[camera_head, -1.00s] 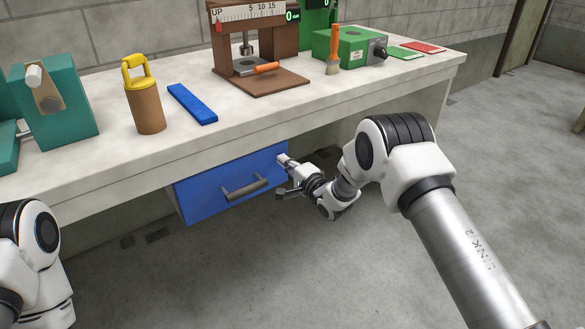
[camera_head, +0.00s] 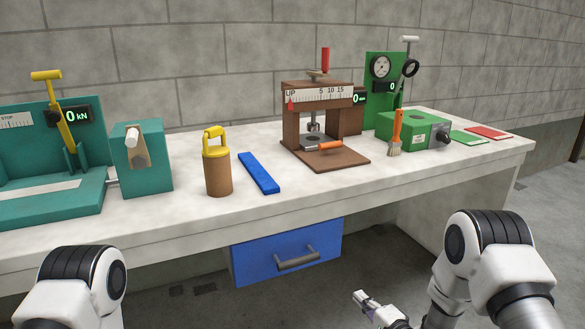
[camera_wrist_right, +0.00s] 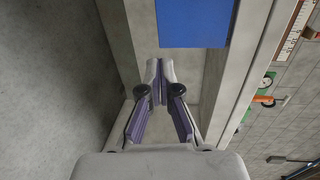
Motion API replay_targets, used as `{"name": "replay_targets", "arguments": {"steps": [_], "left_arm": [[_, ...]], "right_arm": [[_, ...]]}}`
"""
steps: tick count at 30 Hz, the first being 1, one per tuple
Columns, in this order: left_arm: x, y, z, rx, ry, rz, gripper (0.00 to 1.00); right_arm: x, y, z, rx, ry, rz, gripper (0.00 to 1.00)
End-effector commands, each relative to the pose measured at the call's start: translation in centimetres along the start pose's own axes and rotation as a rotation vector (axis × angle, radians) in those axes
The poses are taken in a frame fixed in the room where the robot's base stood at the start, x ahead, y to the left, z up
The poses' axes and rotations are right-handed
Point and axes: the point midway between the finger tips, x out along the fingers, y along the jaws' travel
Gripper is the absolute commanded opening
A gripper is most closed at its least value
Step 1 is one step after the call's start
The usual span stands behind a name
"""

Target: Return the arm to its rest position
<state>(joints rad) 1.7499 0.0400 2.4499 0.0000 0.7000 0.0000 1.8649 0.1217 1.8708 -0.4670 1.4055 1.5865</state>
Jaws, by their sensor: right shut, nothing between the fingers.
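My right gripper (camera_head: 368,302) is low at the bottom of the head view, in front of the bench and to the lower right of the blue drawer. In the right wrist view its fingers (camera_wrist_right: 161,70) are together with nothing between them. It is apart from the blue drawer (camera_head: 286,252), which has a grey handle (camera_head: 297,259) and hangs under the bench top. The drawer's blue front also shows in the right wrist view (camera_wrist_right: 194,22). My left arm shows only as a white joint at the lower left. My left gripper is out of the frame.
The bench top (camera_head: 330,195) holds a teal machine (camera_head: 55,150), a yellow-topped brown cylinder (camera_head: 217,165), a blue bar (camera_head: 258,173), a brown press (camera_head: 312,125), a green box (camera_head: 412,131) with a brush (camera_head: 396,135), and green and red cards (camera_head: 487,132). Floor in front is clear.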

Motion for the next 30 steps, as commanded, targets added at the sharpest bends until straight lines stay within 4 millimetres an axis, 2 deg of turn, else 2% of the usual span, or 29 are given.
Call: {"name": "replay_targets", "arguments": {"steps": [1,3,5,6,9,13,15,18,21,22,30], "left_arm": [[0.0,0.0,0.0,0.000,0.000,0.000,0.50],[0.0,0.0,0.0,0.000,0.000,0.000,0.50],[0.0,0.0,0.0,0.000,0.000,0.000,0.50],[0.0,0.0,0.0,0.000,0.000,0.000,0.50],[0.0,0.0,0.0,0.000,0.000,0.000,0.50],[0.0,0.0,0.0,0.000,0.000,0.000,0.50],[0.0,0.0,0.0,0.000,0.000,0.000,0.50],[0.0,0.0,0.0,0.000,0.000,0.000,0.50],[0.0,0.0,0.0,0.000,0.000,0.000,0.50],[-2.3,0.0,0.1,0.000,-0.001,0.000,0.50],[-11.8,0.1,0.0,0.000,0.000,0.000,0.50]], "right_arm": [[-2.0,3.6,1.1,0.005,0.014,0.111,0.00],[-5.6,8.7,2.4,-0.058,0.033,0.297,0.00],[-9.3,12.7,3.4,-0.152,0.026,0.468,0.00],[-12.0,14.9,4.1,-0.223,0.007,0.582,0.00],[-18.9,19.0,5.7,-0.404,-0.091,0.840,0.00],[-26.9,21.6,7.4,-0.614,-0.294,1.100,0.00],[-30.5,22.0,8.1,-0.720,-0.431,1.199,0.00],[-34.0,22.3,8.7,-0.851,-0.626,1.278,0.00],[-35.0,22.5,8.9,-1.002,-0.812,1.263,0.00],[-35.3,20.1,9.0,-1.005,-0.809,1.261,0.00],[-36.6,10.8,9.5,-1.001,-0.801,1.259,0.00]]}}
